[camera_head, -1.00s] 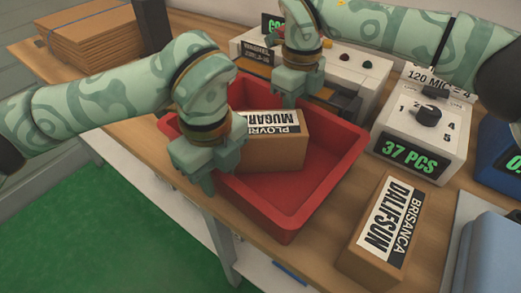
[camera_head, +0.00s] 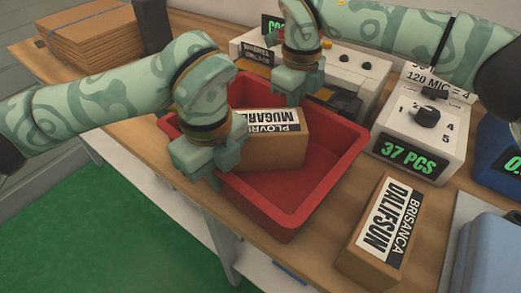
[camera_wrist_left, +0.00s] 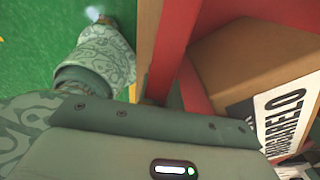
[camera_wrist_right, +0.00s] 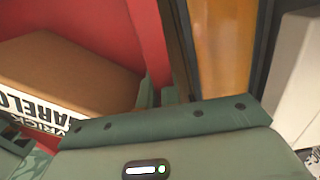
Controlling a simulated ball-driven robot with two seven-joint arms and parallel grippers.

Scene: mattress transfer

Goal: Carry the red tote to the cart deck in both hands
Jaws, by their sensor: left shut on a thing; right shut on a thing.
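The red tote (camera_head: 290,205) sits at the front of the wooden table, with a brown box (camera_head: 283,150) labelled PLOVRICK MUGARELO inside it. My left gripper (camera_head: 212,180) is shut on the tote's near-left wall, which also shows in the left wrist view (camera_wrist_left: 180,35). My right gripper (camera_head: 290,98) is shut on the tote's far wall, which shows in the right wrist view (camera_wrist_right: 148,40). The fingertips are mostly hidden in the head view. I cannot tell whether the tote's base touches the table. The cart deck is not clearly in view.
A brown box (camera_head: 376,232) labelled BRISANCA DALIFSUN stands right of the tote. A white counting device (camera_head: 425,140) and another machine (camera_head: 350,68) stand behind. Flat cardboard (camera_head: 95,35) lies at the back left. Green floor (camera_head: 130,225) is open at the front left.

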